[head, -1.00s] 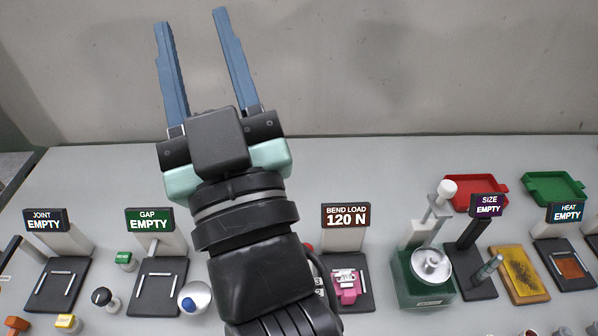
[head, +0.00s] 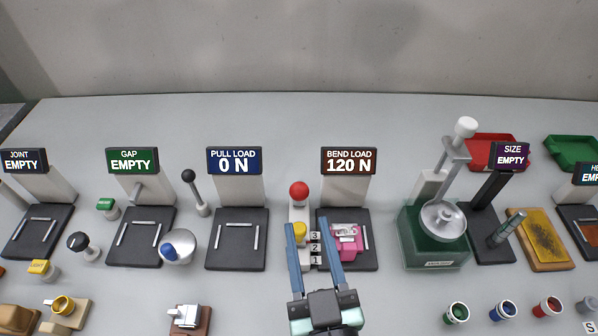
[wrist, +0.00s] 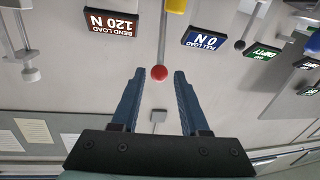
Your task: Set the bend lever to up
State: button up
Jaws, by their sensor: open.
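The lever beside the bend station has a red ball knob (head: 299,190), left of the BEND LOAD display (head: 348,160) reading 120 N. In the wrist view, the red knob (wrist: 159,73) lies between my fingertips in the picture, with a grey rod running up from it; contact cannot be told. My gripper (head: 309,227) is open, its blue fingers pointing toward the lever. In the head view the knob shows just beyond the left fingertip. It also shows in the wrist view (wrist: 160,71). The lower part of the lever is partly hidden by my left finger.
A pink fixture (head: 347,250) stands right of my fingers, by plates marked 3, 2, 1 (head: 315,248). A yellow knob (head: 299,231) is close to the left finger. A black-knobbed lever (head: 189,177) stands left, by the PULL LOAD display (head: 235,161). A green-based press (head: 430,250) stands right.

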aim_at(297, 184)
jog(key=w+p, duration=0.1)
jog(key=w, duration=0.2)
jog(key=w+a+p, duration=0.1)
jog(key=w, duration=0.2)
jog(key=w+p, duration=0.1)
jog(key=w, duration=0.2)
jog(key=shift+w+a+r+p, duration=0.15)
jog(key=shift+a+p, duration=0.2)
jog(key=shift+p, duration=0.05)
jog(key=shift+w+a, duration=0.1)
jog(key=shift+w, duration=0.6)
